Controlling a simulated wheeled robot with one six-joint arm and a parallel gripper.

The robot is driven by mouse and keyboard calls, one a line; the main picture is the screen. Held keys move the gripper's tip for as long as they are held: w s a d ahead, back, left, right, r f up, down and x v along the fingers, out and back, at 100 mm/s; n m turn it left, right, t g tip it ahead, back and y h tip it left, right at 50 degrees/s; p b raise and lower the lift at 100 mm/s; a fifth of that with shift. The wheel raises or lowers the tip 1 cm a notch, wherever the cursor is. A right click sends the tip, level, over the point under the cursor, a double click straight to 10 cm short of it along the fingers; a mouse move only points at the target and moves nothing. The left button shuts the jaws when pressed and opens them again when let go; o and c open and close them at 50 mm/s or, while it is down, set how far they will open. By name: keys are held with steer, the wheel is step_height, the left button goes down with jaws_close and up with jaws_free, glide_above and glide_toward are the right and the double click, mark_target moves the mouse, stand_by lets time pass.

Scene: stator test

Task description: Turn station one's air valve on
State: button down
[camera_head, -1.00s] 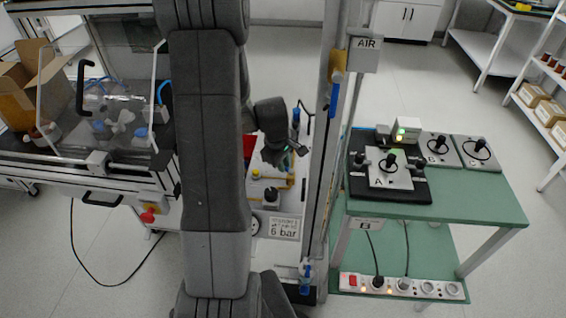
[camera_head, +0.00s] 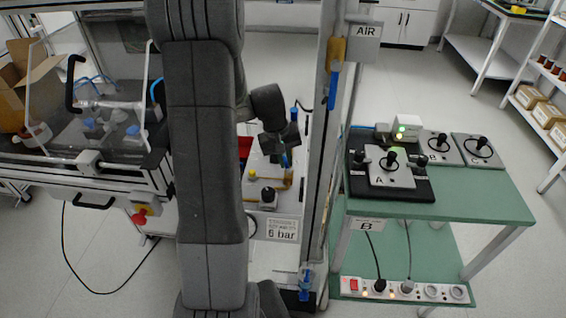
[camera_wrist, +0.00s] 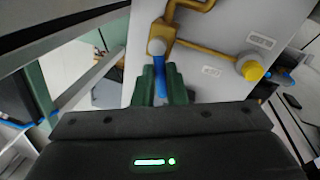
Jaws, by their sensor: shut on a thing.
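A blue valve lever (camera_wrist: 161,80) extends from a round pivot on a brass fitting (camera_wrist: 165,33) on a pale panel in the wrist view. My gripper (camera_wrist: 162,86) has its green fingers on both sides of this lever and is shut on it. The lever points from the pivot toward my gripper. In the head view my gripper (camera_head: 284,152) is above the brass pipework (camera_head: 288,179) of the panel, and the lever is mostly hidden there. Labels on the panel are too blurred to read, so I cannot tell the station number.
A yellow knob (camera_wrist: 252,70) sits on the same pipework. A "6 bar" sign (camera_head: 281,230) is on the panel's near side. A post (camera_head: 318,160) with an "AIR" sign (camera_head: 364,30) and another blue lever (camera_head: 333,82) stands close right.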

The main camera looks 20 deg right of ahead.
steer(key=shift+d+m+g, duration=0.15)
steer(key=shift+d+m, duration=0.1)
steer(key=shift+m, duration=0.65)
steer(key=shift+d+m+g, duration=0.15)
steer(key=shift+d+m, duration=0.05)
steer(key=shift+m, duration=0.7)
steer(key=c, duration=1.5)
jaws_free()
steer(key=v, duration=1.4)
steer(key=shift+d+p, duration=0.2)
steer(key=shift+p, duration=0.2)
